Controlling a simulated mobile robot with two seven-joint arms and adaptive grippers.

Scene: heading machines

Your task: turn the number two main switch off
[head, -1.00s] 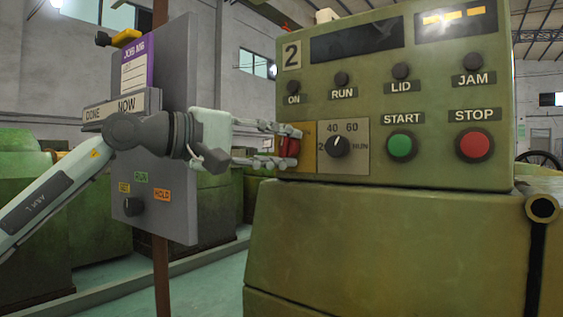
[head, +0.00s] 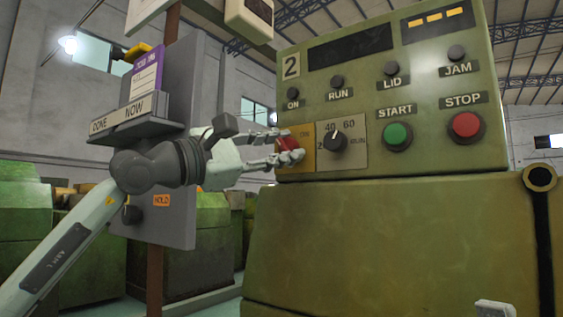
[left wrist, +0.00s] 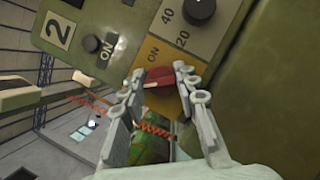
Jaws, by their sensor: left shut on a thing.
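The number two panel (head: 440,75) is an olive-green box with a "2" plate at its upper left. Its main switch is a red handle (head: 287,142) on a yellow plate (head: 308,159) at the lower left; the handle looks tilted. My left gripper (head: 286,148) comes in from the left, its fingers shut on the red handle. In the left wrist view the handle (left wrist: 157,77) sits between the fingertips (left wrist: 158,84), with "ON" printed on the plate beside it. The fingers partly hide the handle and other lettering. My right gripper cannot be made out.
A dial (head: 335,141) sits right of the switch, then green START (head: 397,136) and red STOP (head: 466,125) buttons. Small dark round parts line the row above. A grey board (head: 175,200) on a post stands behind my left arm. A pale piece shows at the bottom right edge.

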